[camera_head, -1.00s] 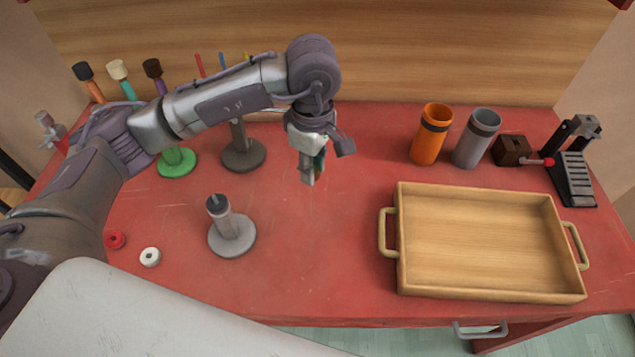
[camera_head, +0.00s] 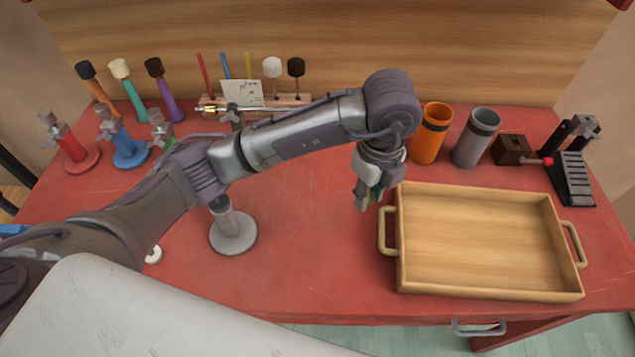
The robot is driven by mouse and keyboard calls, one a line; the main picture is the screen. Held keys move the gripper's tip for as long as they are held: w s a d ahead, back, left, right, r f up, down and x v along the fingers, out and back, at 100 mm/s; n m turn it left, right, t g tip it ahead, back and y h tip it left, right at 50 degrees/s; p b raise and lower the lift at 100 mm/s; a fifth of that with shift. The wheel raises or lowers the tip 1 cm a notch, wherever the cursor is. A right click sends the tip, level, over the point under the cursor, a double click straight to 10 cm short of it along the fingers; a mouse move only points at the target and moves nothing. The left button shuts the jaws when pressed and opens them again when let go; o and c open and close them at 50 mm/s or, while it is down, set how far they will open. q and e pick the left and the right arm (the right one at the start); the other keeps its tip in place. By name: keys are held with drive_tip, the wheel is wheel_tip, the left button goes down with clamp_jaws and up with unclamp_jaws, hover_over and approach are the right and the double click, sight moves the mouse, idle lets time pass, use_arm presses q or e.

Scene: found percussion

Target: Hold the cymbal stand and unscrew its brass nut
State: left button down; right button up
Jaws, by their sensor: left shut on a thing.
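A light grey cymbal stand (camera_head: 233,232) stands upright on the red table, left of centre. My arm hides its top end. Red (camera_head: 72,150), blue (camera_head: 127,143) and green (camera_head: 160,133) stands with grey fittings on top are at the back left. A dark grey stand (camera_head: 233,117) is mostly behind my arm. My left gripper (camera_head: 366,200) points down just left of the wooden tray, clear of every stand. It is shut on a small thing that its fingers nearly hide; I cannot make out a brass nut. My right gripper is not in view.
The wooden tray (camera_head: 482,289) is empty, with handles at both sides. Orange (camera_head: 429,138) and grey (camera_head: 474,141) cups, a brown block (camera_head: 511,150) and a black pedal (camera_head: 574,180) stand at the back right. A white ring (camera_head: 153,256) lies front left. Mallets stand behind.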

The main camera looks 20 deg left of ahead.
use_arm(q)
drive_tip(key=d+n, duration=0.2)
drive_tip(key=n, duration=0.4)
drive_tip(key=p, duration=0.2)
hover_over(343, 196)
wheel_tip(343, 196, down, 7)
wheel_tip(343, 196, down, 4)
drive_tip(key=shift+r+p, duration=0.15)
drive_tip(key=shift+p, duration=0.4)
drive_tip(key=shift+f, duration=0.25)
drive_tip(key=shift+f, duration=0.15)
drive_tip(key=c, duration=1)
unclamp_jaws()
drive_tip(key=shift+o, duration=0.2)
